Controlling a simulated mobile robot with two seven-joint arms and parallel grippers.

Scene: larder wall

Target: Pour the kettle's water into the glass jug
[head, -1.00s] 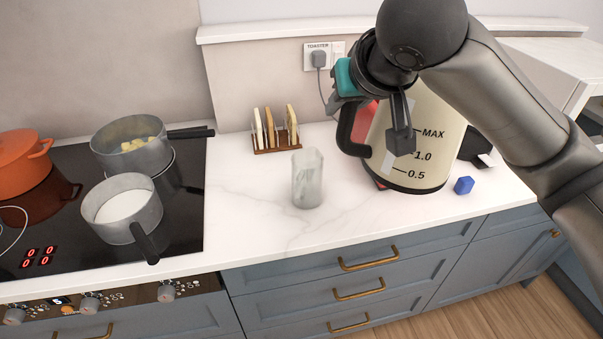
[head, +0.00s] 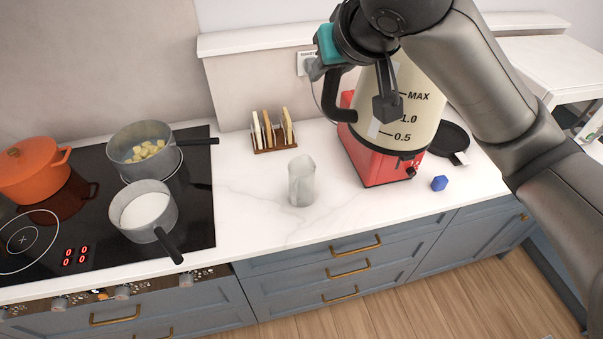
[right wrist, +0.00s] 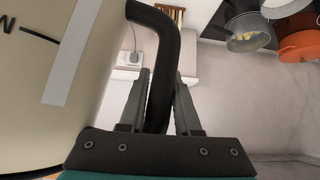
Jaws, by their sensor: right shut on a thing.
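The cream kettle (head: 420,106) has a black handle (head: 336,100) and a scale marked MAX, 1.0 and 0.5. My right gripper (head: 320,70) is shut on that handle; the right wrist view shows the handle (right wrist: 165,60) between both fingers. The kettle looks close to upright and raised off the counter, in front of a red appliance in the picture. Its water is not visible. The glass jug (head: 301,182) stands upright on the counter, left of the kettle and apart from it. My left gripper is not in view.
The red appliance (head: 375,165) stands right of the jug. A blue cube (head: 440,183) and a round black thing (head: 450,140) lie farther right. A toast rack (head: 273,132) is behind the jug. The hob (head: 90,215) with pots is left. Counter left of the jug is clear.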

